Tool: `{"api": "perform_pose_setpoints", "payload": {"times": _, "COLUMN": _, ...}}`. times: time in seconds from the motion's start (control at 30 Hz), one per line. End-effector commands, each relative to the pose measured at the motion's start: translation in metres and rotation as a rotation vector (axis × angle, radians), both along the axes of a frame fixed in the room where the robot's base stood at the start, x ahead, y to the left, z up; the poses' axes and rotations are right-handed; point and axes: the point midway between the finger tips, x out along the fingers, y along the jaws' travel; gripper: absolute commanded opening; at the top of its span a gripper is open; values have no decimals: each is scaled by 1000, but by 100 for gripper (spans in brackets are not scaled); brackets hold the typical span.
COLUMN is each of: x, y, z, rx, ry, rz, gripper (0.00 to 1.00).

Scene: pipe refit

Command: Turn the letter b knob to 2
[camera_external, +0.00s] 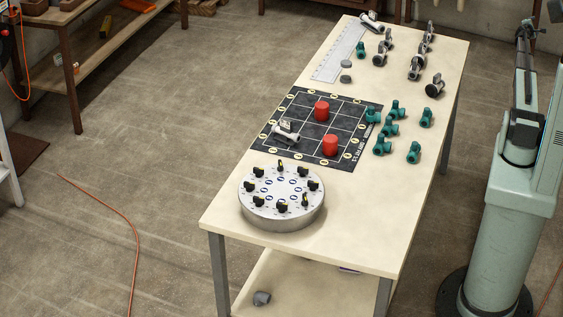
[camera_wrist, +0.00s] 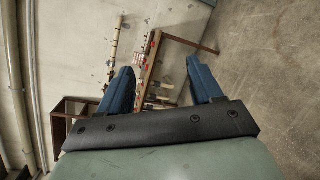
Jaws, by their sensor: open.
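A round silver dial plate (camera_external: 283,222) sits at the near left end of the table. Several black knobs with yellow marks stand in a ring on it, one of them at its front (camera_external: 282,208). The letters beside the knobs are too small to read, so I cannot tell which knob is b or where it points. My gripper (camera_wrist: 160,85) shows in the wrist view with its two blue fingers wide apart and nothing between them. It faces a wall and shelving, away from the table. In the external view my gripper cannot be made out.
A black grid mat (camera_external: 308,143) holds two red cylinders (camera_external: 322,111) and a grey-white valve piece (camera_external: 286,132). Several teal fittings (camera_external: 397,109) lie right of the mat. Grey fittings (camera_external: 416,67) and a clear ruler plate (camera_external: 340,52) are at the far end. The table (camera_external: 340,230) is bare right of the dial.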

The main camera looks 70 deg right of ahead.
Motion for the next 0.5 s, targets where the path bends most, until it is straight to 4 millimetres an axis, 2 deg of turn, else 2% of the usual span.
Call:
{"api": "perform_pose_setpoints", "payload": {"times": 0.1, "x": 32, "y": -1, "z": 11, "rx": -2, "ry": -15, "rz": 13, "gripper": 65}}
{"api": "perform_pose_setpoints", "payload": {"times": 0.27, "x": 84, "y": 1, "z": 19, "rx": 7, "ry": -48, "rz": 39, "gripper": 65}}
{"api": "perform_pose_setpoints", "payload": {"times": 0.37, "x": 128, "y": 6, "z": 23, "rx": 18, "ry": -78, "rz": 60, "gripper": 65}}
{"api": "perform_pose_setpoints", "payload": {"times": 0.5, "x": 204, "y": 19, "z": 26, "rx": 45, "ry": -134, "rz": 101, "gripper": 65}}
